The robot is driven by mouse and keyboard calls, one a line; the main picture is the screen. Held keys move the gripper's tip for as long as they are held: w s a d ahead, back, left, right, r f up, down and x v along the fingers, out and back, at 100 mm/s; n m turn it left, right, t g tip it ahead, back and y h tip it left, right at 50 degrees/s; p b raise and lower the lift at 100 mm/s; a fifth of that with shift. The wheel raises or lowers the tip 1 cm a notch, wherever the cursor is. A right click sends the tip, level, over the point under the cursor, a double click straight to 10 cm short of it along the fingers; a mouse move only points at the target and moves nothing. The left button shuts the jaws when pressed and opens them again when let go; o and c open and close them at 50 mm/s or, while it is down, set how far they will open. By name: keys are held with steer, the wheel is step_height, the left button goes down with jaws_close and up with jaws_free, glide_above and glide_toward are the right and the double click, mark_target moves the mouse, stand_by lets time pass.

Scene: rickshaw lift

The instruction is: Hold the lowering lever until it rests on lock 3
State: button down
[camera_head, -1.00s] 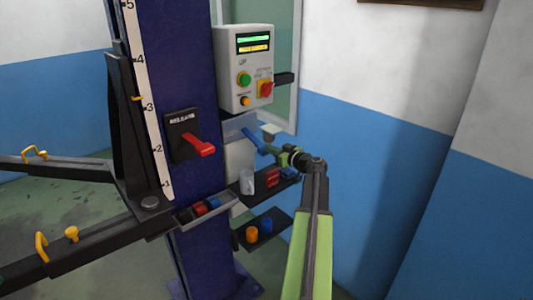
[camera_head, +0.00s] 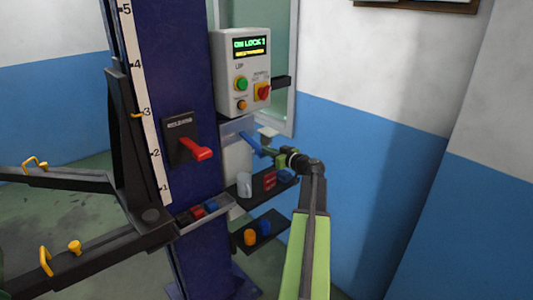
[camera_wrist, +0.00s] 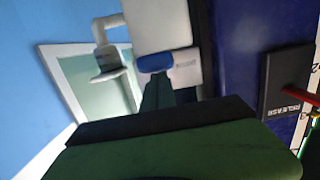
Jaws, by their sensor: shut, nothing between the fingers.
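The lift column (camera_head: 178,70) carries a number scale (camera_head: 138,80). The carriage's yellow pointer (camera_head: 138,115) is level with mark 3. The control box display (camera_head: 250,45) shows green "ON LOCK" text; its numeral is too small to read surely. A blue lever (camera_head: 250,143), seemingly the lowering lever, sticks out below the box; its blue end (camera_wrist: 155,63) shows in the wrist view. My gripper (camera_head: 277,157) is shut and empty, right beside that lever's end. In the wrist view, my gripper (camera_wrist: 157,92) points at it; I cannot tell whether they touch.
A red lever (camera_head: 202,150) on a black release plate (camera_head: 180,130) is left of my gripper. Trays (camera_head: 245,188) with a cup and coloured parts sit below. Black lift arms (camera_head: 90,260) extend left. The blue wall on the right is clear.

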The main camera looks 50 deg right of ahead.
steer(key=s+a+r+p, duration=0.1)
steer(key=s+r, duration=0.1)
steer(key=s, duration=0.9)
steer(key=shift+a, duration=0.3)
steer(key=w+a+f+n+g+y, duration=0.1)
steer(key=w+a+f+g+y, duration=0.25)
steer(key=a, duration=0.75)
steer(key=w+a+f+n+g+y, duration=0.1)
steer(key=w+a+f+g, duration=0.1)
steer(key=w+a+f, duration=0.65)
steer(key=w+a+f+g+y, duration=0.1)
steer(key=w+a+g+y, duration=0.2)
steer(key=a, duration=1.1)
steer(key=s+a+f+g+h, duration=0.1)
steer(key=s+a+f+g, duration=0.1)
steer(key=a, duration=0.6)
steer(key=s+a+f+g+h, duration=0.2)
steer(key=a+f+g, duration=0.1)
steer(key=a, duration=0.6)
steer(key=s+a+f+g+h, duration=0.2)
steer(key=s+a+g, duration=0.1)
steer(key=a, duration=0.6)
steer(key=shift+f, duration=0.2)
steer(key=shift+w+d, duration=0.1)
